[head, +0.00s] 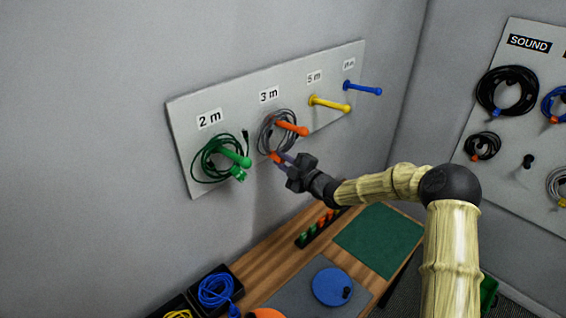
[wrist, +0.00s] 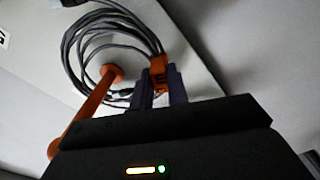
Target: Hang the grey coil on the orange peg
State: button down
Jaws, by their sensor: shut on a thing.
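The grey coil (head: 263,134) is at the board under the "3 m" label, around the orange peg (head: 292,129) in the head view. In the wrist view the grey coil (wrist: 72,45) loops around the base of the orange peg (wrist: 92,104). My gripper (head: 283,159) is at the coil's lower edge, below the peg. In the wrist view my gripper (wrist: 160,88) is shut on the coil's orange tag (wrist: 159,75). Whether the coil's weight rests on the peg cannot be told.
A green coil (head: 204,160) hangs on the green peg (head: 235,156) at left. The yellow peg (head: 330,104) and blue peg (head: 365,89) are bare. Below is a wooden bench (head: 262,262) with a blue disc (head: 332,287) and a green mat (head: 378,240). A second board (head: 525,70) holds more coils.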

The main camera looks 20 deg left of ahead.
jog(key=shift+f, duration=0.1)
dwell(0.3)
jog(key=c, duration=1.3)
grip_release()
jog(key=b+v, duration=0.6)
jog(key=v, duration=1.1)
jog(key=shift+s+d, duration=0.15)
jog(key=shift+d, duration=0.05)
